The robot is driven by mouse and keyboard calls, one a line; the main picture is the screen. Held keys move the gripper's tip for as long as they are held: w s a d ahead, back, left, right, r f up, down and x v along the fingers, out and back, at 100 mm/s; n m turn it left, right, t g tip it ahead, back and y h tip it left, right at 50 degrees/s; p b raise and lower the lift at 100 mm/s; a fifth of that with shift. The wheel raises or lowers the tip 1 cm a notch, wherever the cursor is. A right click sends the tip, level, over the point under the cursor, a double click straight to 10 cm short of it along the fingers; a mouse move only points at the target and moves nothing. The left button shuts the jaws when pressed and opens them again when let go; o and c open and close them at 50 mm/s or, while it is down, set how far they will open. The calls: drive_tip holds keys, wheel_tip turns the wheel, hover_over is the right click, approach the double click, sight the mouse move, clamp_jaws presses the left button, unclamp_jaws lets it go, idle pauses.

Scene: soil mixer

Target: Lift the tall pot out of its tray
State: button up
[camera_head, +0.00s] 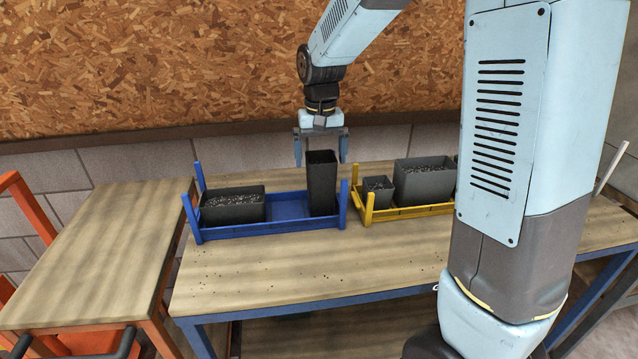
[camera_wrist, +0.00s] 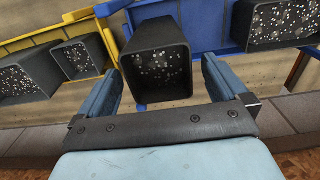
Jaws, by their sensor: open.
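The tall pot (camera_head: 321,186) is dark, square and upright at the right end of the blue tray (camera_head: 285,208). In the wrist view the tall pot (camera_wrist: 158,60) shows its open top, with speckled soil deep inside. My gripper (camera_head: 320,160) is open, pointing down at the pot's top from just behind it. In the wrist view my gripper's two fingers (camera_wrist: 160,85) lie to the left and right of the pot's near rim, with visible gaps. The pot's base is partly hidden by the tray's front wall.
A wide soil-filled pot (camera_head: 232,206) sits at the left end of the blue tray. A yellow tray (camera_head: 405,213) to the right holds a small pot (camera_head: 378,191) and a larger pot (camera_head: 425,181). The front of the table (camera_head: 300,275) is clear except for crumbs. A wall stands behind.

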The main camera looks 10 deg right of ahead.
sight(321, 185)
drive_tip(key=shift+f, duration=1.9)
drive_tip(key=shift+c, duration=0.2)
drive_tip(key=shift+w, duration=0.1)
drive_tip(key=c, duration=1.1)
